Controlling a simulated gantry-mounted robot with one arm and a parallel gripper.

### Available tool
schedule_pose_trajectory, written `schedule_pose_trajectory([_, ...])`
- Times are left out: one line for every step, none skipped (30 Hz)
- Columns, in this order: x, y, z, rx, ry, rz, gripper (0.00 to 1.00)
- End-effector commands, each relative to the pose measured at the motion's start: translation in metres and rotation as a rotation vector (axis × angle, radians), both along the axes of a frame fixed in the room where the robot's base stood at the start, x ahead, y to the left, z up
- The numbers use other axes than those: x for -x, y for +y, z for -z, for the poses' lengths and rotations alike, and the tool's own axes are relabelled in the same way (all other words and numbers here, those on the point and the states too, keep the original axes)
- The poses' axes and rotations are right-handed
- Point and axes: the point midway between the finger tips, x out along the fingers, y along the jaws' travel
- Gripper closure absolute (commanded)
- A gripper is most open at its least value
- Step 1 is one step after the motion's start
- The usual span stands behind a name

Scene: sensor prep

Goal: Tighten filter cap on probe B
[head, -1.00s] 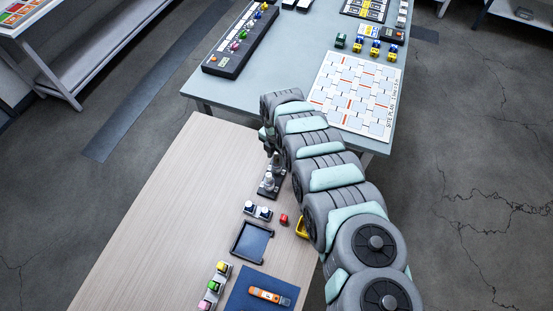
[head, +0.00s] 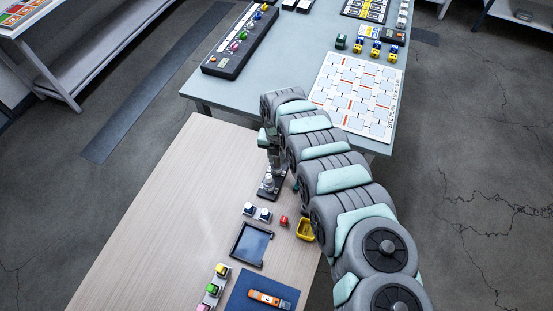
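My gripper (head: 271,160) points down at the far right part of the wooden table, over a small dark stand (head: 268,193). The stand holds upright grey probe-like pieces (head: 269,181); my arm and gripper partly cover them. The gripper's fingers are too small and too hidden to tell whether they are open or shut, or whether they touch a piece. Which piece is probe B cannot be read. Two white-topped dark pieces (head: 257,212) sit just in front of the stand; I cannot tell whether these are caps.
An orange tool (head: 267,298) lies on a blue mat (head: 240,302). Coloured pieces (head: 213,289) stand left of it. The table's left side is clear. A grey-blue table (head: 290,70) adjoins behind.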

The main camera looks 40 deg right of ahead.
Motion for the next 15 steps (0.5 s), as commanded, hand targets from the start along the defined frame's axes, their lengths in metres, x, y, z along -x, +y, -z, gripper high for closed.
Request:
schedule_pose_trajectory([0.0000, 0.0002, 0.0001, 0.000, 0.000, 0.000, 0.81])
schedule_pose_trajectory([0.0000, 0.0002, 0.0001, 0.000, 0.000, 0.000, 0.83])
schedule_pose_trajectory([-0.0001, 0.0002, 0.0000, 0.000, 0.000, 0.000, 0.86])
schedule_pose_trajectory([-0.0001, 0.0002, 0.0000, 0.000, 0.000, 0.000, 0.89])
schedule_pose_trajectory([-0.0001, 0.0002, 0.0000, 0.000, 0.000, 0.000, 0.91])
schedule_pose_trajectory([-0.0001, 0.0002, 0.0000, 0.000, 0.000, 0.000, 0.95])
schedule_pose_trajectory([-0.0001, 0.0002, 0.0001, 0.000, 0.000, 0.000, 0.97])
schedule_pose_trajectory([-0.0001, 0.0002, 0.0001, 0.000, 0.000, 0.000, 0.99])
schedule_pose_trajectory([0.0000, 0.0003, 0.0001, 0.000, 0.000, 0.000, 1.00])
schedule_pose_trajectory([-0.0002, 0.0003, 0.0001, 0.000, 0.000, 0.000, 1.00])
schedule_pose_trajectory([0.0000, 0.0003, 0.0002, 0.000, 0.000, 0.000, 1.00])
schedule_pose_trajectory([-0.0001, 0.0003, 0.0002, 0.000, 0.000, 0.000, 1.00])
schedule_pose_trajectory([-0.0001, 0.0003, 0.0003, 0.000, 0.000, 0.000, 1.00])
schedule_pose_trajectory([-0.0001, 0.0003, 0.0004, 0.000, 0.000, 0.000, 1.00])
schedule_pose_trajectory([-0.0001, 0.0003, 0.0006, 0.000, 0.000, 0.000, 1.00])
